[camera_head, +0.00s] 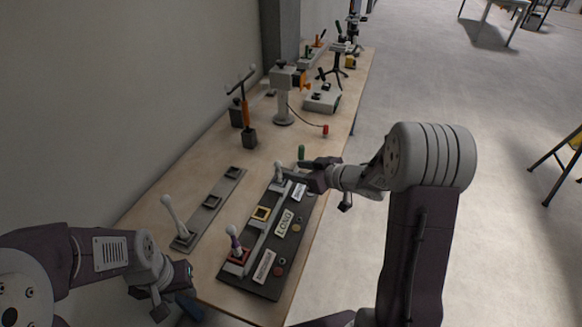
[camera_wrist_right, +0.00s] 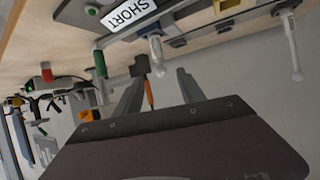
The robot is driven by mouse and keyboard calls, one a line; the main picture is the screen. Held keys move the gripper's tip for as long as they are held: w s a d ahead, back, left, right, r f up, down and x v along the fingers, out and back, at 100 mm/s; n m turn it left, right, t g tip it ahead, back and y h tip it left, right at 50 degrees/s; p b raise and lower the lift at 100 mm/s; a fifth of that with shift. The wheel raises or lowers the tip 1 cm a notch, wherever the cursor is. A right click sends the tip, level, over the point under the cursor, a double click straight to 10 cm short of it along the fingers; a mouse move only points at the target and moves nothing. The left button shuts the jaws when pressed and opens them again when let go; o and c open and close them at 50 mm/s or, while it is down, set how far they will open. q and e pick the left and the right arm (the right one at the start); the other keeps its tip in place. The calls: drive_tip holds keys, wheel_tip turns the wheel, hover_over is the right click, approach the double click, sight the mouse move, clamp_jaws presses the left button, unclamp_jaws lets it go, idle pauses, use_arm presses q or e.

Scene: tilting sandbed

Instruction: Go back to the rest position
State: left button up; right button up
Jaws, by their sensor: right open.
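My right gripper (camera_head: 297,177) is over the far end of a dark board (camera_head: 250,277), close to a white-knobbed lever (camera_head: 278,169). My left gripper (camera_head: 183,290) is low at the left, by the table's near edge, apart from the board. Its fingertips are too unclear to tell their opening. A second white-knobbed lever (camera_head: 234,240) stands at the board's near end.
A wooden table (camera_head: 150,190) runs along the wall. A grey plate (camera_head: 222,188) with a tilted white lever (camera_head: 169,208) lies left of the board. A grey post device (camera_head: 283,105), a box (camera_head: 322,98) and a red button (camera_head: 325,130) stand farther back.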

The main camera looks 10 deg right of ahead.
drive_tip(key=a+r+h+p, duration=0.1)
drive_tip(key=a+r+p, duration=0.5)
drive_tip(key=r, duration=0.5)
drive_tip(key=s+d+f+m+g+h, duration=0.2)
drive_tip(key=s+f+g, duration=0.1)
drive_tip(key=s, duration=0.5)
drive_tip(key=s+d+f+m+g+h+p, duration=0.1)
drive_tip(key=s+d+f+m+g+h, duration=0.1)
drive_tip(key=s+f, duration=0.3)
drive_tip(key=s+d+f+m+g+h, duration=0.2)
drive_tip(key=s+d+f+m+g, duration=0.1)
drive_tip(key=s, duration=0.8)
drive_tip(key=shift+s+f+g, duration=0.2)
drive_tip(key=shift+f+g, duration=0.25)
drive_tip(key=shift+g, duration=0.25)
